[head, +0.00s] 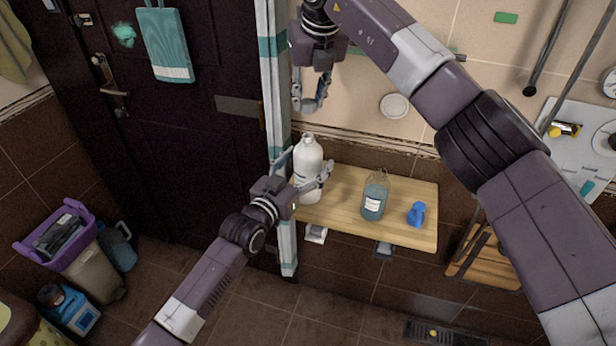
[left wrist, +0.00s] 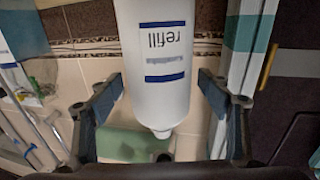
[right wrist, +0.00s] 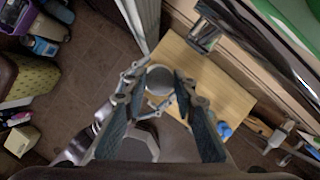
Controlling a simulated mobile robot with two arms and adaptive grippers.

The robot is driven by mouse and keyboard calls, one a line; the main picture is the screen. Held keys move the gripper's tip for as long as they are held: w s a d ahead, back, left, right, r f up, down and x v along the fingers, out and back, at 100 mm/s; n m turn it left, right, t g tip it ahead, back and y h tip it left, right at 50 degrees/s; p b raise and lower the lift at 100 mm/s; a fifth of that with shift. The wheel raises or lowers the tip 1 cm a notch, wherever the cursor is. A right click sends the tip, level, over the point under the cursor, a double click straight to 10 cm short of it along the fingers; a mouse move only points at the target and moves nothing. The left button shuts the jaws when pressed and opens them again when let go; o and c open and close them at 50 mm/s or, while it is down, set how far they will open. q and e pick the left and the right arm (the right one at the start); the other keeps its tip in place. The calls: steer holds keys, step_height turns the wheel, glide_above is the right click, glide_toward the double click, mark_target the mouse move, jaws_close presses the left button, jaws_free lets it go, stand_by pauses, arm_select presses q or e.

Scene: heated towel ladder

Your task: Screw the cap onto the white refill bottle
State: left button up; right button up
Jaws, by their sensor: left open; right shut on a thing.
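The white refill bottle (head: 308,160) stands upright on a wooden shelf (head: 410,205). In the left wrist view the bottle (left wrist: 155,60) appears upside down, its neck bare, its label reading "refill". My left gripper (head: 308,172) is open, with a finger on each side of the bottle and gaps visible in the left wrist view. My right gripper (head: 311,103) points down above the bottle. In the right wrist view a pale grey round piece (right wrist: 158,78), apparently the cap, sits between its fingertips. The cap is not clear in the head view.
A glass bottle of blue liquid (head: 375,195) and a small blue object (head: 416,214) stand on the shelf to the right. A striped vertical post (head: 275,110) is close left of the bottle. The tiled wall (head: 380,70) is behind.

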mark_target(310, 111)
arm_select(q)
steer(key=shift+w+d, duration=0.15)
steer(key=shift+w, duration=0.15)
steer(key=c, duration=1.8)
arm_select(e)
steer(key=shift+f, duration=2.5)
